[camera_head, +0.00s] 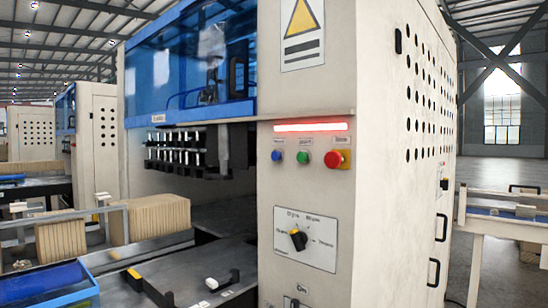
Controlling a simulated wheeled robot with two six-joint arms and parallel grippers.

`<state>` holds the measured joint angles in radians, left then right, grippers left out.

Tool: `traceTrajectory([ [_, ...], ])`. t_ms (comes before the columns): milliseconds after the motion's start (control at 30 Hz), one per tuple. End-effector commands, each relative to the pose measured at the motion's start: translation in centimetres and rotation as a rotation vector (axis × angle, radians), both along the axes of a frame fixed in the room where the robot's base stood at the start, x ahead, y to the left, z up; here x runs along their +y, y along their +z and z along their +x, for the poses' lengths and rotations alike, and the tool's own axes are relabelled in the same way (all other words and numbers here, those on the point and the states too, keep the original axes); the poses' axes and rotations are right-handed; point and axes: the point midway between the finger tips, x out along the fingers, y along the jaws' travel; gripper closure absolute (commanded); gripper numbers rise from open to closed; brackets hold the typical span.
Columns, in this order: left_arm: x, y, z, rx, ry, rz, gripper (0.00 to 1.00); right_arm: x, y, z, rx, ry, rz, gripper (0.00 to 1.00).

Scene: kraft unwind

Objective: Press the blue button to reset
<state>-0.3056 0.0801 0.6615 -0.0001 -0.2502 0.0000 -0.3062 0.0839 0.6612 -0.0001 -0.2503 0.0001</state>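The blue button (277,156) is a small round button at the left of a row on the cream front panel of the machine (335,215). A green button (303,158) sits to its right. A larger red button (334,159) on a yellow base is at the right end of the row. A light bar (311,127) glows red above the buttons. Neither of my grippers is in view, and nothing blocks the blue button.
A black rotary knob (298,239) on a white plate is below the buttons. Stacks of brown kraft pieces (154,217) stand at the left near a blue tray (50,288). A conveyor table (500,218) is at the right, with open floor behind it.

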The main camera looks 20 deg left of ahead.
Motion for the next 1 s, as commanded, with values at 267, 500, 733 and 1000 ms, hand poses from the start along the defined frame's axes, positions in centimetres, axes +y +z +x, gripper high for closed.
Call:
traceTrajectory([
  [267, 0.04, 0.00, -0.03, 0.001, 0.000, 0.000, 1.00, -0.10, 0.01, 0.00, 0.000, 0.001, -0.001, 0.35],
  [500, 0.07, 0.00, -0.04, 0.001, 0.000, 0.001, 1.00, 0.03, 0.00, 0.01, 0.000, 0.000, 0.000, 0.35],
  [733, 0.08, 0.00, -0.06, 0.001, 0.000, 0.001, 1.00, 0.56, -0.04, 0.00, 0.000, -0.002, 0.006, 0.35],
  [1000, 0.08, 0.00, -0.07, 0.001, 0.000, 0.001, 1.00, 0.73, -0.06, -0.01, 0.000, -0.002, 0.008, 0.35],
])
